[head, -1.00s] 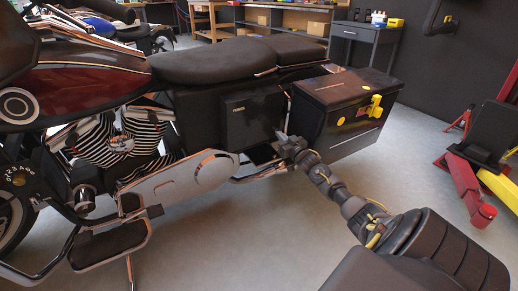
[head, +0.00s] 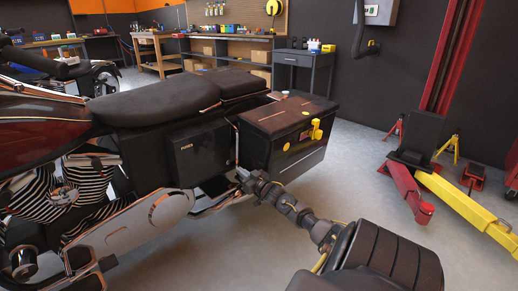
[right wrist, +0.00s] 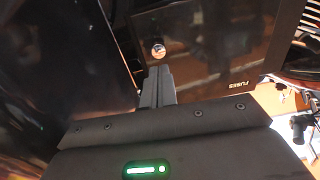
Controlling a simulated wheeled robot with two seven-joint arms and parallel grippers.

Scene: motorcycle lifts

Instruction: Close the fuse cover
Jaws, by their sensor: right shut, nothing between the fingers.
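The fuse cover (head: 198,154) is a dark rectangular panel with a small white label on the motorcycle's side, below the seat. In the right wrist view the cover (right wrist: 215,45) fills the upper middle, with its FUSES label upside down and a round silver knob (right wrist: 158,50) on it. I cannot tell how far the cover stands from its frame. My right gripper (head: 240,175) is shut and empty by the cover's lower right edge. In the right wrist view its fingertips (right wrist: 158,72) lie just below the knob; contact is unclear. My left gripper is out of view.
A black side case (head: 290,140) with a yellow latch stands right of the cover, close to my right arm. The seat (head: 160,100) is above. A red and yellow lift (head: 465,210) stands at the right. The floor between is clear.

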